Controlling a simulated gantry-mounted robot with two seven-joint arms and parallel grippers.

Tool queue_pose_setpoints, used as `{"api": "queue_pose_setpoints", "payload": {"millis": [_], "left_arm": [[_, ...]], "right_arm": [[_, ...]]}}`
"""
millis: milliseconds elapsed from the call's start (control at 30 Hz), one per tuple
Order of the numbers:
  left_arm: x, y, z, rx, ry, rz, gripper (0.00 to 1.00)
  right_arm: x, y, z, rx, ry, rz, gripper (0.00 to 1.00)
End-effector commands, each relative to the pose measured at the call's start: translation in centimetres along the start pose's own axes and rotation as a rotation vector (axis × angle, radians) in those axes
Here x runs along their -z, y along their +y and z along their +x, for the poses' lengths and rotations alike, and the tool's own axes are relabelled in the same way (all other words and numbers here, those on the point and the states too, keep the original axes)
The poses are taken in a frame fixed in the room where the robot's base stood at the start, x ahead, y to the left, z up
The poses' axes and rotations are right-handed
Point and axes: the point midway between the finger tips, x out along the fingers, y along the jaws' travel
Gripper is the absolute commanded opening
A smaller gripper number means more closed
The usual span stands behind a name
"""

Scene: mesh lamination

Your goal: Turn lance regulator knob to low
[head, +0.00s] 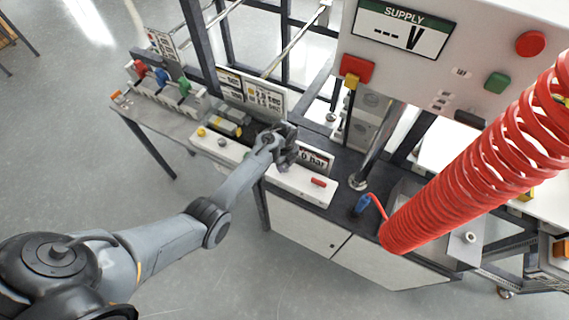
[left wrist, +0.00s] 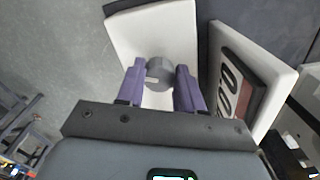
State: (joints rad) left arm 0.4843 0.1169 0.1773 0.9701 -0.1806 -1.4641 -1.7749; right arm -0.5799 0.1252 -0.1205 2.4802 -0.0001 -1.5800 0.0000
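The lance regulator knob (left wrist: 159,71) is a small grey cylinder with a light mark on its face, on a white panel (left wrist: 137,27) in the left wrist view. My left gripper (left wrist: 160,80) has its two purple fingers on either side of the knob, with no clear gap at either side. My right gripper is not in view.
A white strip with a red part (head: 319,182) runs along the bench front. Red, blue and green valve handles (head: 162,75) stand at the left.

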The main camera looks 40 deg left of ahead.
Motion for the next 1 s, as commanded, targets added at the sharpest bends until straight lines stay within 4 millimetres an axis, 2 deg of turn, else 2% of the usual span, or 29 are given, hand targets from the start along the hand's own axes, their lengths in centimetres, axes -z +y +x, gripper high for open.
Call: {"api": "queue_pose_setpoints", "payload": {"millis": [33, 133, 567, 1000], "left_arm": [[0.0, 0.0, 0.0, -0.001, 0.000, 0.000, 0.21], [0.0, 0.0, 0.0, -0.001, 0.000, 0.000, 0.06], [0.0, 0.1, -0.2, -0.004, 0.001, -0.092, 0.06], [0.1, 0.2, -0.3, -0.003, 0.001, -0.462, 0.06]], "right_arm": [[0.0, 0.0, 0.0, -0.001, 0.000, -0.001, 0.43], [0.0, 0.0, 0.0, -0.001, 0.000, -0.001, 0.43], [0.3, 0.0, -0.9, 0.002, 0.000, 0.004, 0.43], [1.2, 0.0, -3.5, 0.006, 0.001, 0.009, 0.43]]}}
